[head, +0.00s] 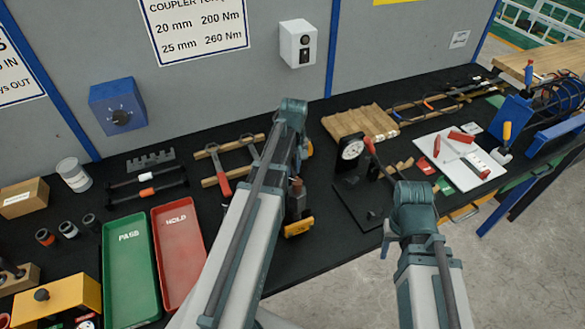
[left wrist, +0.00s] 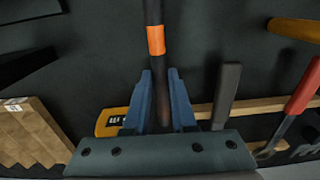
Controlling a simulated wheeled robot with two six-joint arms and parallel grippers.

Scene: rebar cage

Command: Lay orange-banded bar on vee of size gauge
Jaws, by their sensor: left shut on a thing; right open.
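In the left wrist view the dark bar with an orange band (left wrist: 156,40) lies between the blue fingers of my left gripper (left wrist: 160,85). The gripper is shut on it, with the band beyond the fingertips. In the head view my left arm hides most of the gripper and the bar. The size gauge (head: 352,150), a white dial on a black stand, stands right of my left arm. Its vee is too small to tell. My right gripper (head: 385,243) is open and low beside the gauge's right front, partly hidden by my right arm.
Green PASS tray (head: 130,270) and red HOLD tray (head: 178,250) lie at left. Other dark bars (head: 146,178) lie behind them. A slatted wooden board (head: 360,120) is behind the gauge, a white board (head: 455,165) to its right. A yellow device (left wrist: 112,120) lies below the left fingers.

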